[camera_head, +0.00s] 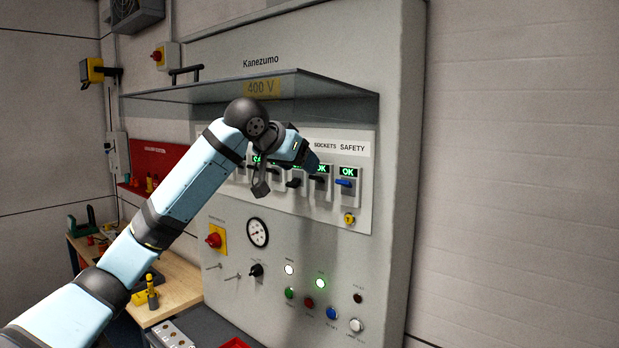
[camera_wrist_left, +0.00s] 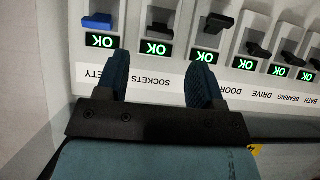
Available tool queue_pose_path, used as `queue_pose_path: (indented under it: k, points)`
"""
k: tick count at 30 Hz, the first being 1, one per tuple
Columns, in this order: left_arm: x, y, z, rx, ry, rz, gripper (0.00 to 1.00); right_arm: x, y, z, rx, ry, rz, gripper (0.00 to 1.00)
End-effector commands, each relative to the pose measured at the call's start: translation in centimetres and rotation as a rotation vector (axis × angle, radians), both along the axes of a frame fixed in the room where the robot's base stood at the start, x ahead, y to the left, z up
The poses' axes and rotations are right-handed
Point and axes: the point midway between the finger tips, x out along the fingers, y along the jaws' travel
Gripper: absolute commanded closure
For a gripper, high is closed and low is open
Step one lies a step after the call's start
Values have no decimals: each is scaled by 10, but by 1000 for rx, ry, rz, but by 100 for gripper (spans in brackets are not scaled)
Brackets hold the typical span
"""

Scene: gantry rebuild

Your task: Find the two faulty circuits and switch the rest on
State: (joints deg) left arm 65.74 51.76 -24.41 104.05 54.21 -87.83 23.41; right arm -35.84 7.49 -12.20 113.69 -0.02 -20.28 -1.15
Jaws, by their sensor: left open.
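The circuit switches are in a row on the grey panel (camera_head: 300,265). The SAFETY switch has a blue lever (camera_head: 345,183) and a green OK display (camera_head: 348,171). The SOCKETS switch (camera_head: 318,182), left of it, has a black lever and also shows OK. My right gripper is not in view.
A clear shelf-like cover (camera_head: 330,86) juts out above the switches. Below are a gauge (camera_head: 257,232), a red knob (camera_head: 214,240), a yellow-tagged key switch (camera_head: 349,218) and several lamps and buttons (camera_head: 331,313). A wooden bench (camera_head: 180,285) with tools stands at left.

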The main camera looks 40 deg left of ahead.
Motion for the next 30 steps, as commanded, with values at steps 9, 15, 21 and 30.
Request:
queue_pose_path:
  k: [9, 15, 21, 30]
  points:
    - [-52, 4, 35, 1, -2, -1, 38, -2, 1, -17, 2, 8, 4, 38]
    - [-65, 5, 44, 0, 1, 1, 38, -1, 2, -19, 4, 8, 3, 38]
    - [-66, 5, 45, -1, 1, 1, 38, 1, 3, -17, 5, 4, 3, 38]
    - [-66, 5, 45, -1, 1, 1, 38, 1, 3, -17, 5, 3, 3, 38]
